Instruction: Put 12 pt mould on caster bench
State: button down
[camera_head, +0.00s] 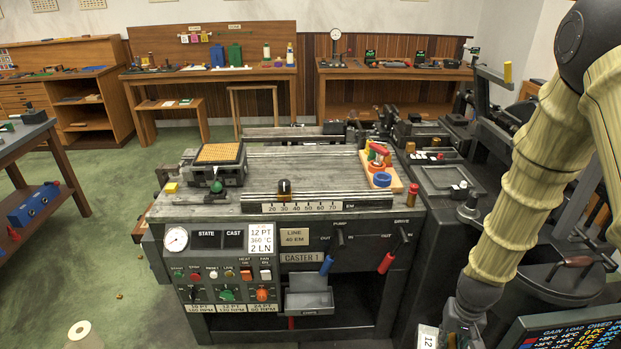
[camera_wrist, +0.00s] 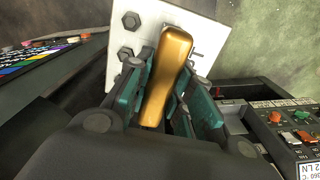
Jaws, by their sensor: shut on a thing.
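My gripper (camera_wrist: 158,112) is shut on the golden handle (camera_wrist: 171,58) of a pale plate with dark bolts, the mould (camera_wrist: 200,28). Teal finger pads lie on both sides of the handle. In the head view a white tag reading "12" (camera_head: 428,338) shows at the bottom edge beside my wrist; the rest of the mould is cut off below. Caster 1 (camera_head: 300,257) stands left of my gripper, its grey bench top (camera_head: 300,172) higher than my gripper in the picture. The caster's card reads 12 PT (camera_head: 261,238).
On the bench top are a block with an orange grid (camera_head: 219,153), a dark knob (camera_head: 284,188) and a wooden tray of coloured pieces (camera_head: 381,168). Blue (camera_head: 327,264) and red (camera_head: 387,262) levers stick out in front. Green floor (camera_head: 110,240) is open at left.

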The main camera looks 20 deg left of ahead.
aim_at(309, 180)
jog(key=z, duration=2.6)
jog(key=k, duration=1.85)
jog(key=u, duration=2.35)
